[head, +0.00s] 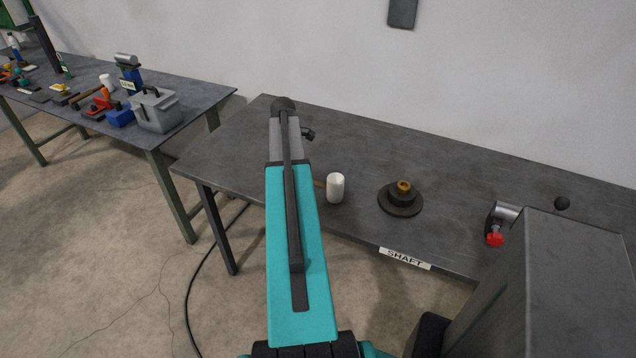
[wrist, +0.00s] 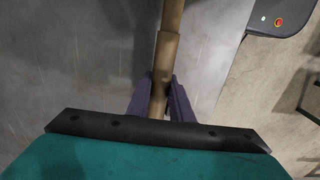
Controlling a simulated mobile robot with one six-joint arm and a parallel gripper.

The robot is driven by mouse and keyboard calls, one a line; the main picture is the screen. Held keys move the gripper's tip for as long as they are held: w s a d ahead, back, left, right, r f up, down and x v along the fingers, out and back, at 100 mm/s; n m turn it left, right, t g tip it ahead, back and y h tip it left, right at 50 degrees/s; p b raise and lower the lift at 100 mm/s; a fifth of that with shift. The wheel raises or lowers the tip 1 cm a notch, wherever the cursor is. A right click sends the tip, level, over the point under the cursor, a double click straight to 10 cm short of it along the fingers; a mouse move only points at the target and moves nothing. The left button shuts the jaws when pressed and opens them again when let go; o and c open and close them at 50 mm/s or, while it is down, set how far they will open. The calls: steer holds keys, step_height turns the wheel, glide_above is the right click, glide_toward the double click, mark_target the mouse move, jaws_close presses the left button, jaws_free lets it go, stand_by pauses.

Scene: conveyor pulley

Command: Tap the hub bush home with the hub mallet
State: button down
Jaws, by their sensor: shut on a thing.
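The hub mallet has a white cylindrical head (head: 336,187) that shows just right of my arm, over the dark table. In the wrist view its wooden handle (wrist: 168,45) runs up between the fingers and out of the top edge; the head is out of that view. My gripper (wrist: 160,92) is shut on the handle. In the head view my arm hides the gripper and most of the handle. The brass-coloured hub bush (head: 404,186) sits in the top of the dark round pulley hub (head: 401,204), right of the mallet head and apart from it.
The dark shaft table (head: 460,187) has a label (head: 405,258) on its front edge. A metal fixture with a red knob (head: 495,239) stands to the right. A second table (head: 200,92) at the left holds a grey toolbox (head: 155,112) and several tools.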

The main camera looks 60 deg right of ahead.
steer(key=shift+r, duration=0.1)
steer(key=shift+r+p, duration=2.25)
steer(key=shift+r, duration=1.15)
steer(key=shift+s+a+r, duration=0.1)
steer(key=s+a+r+p, duration=0.8)
steer(key=a+r+p, duration=0.1)
steer(key=a+r, duration=0.2)
steer(key=shift+s+a+r, duration=0.3)
steer(key=shift+a+r, duration=0.1)
steer(key=shift+a, duration=0.1)
stand_by(0.7)
stand_by(0.5)
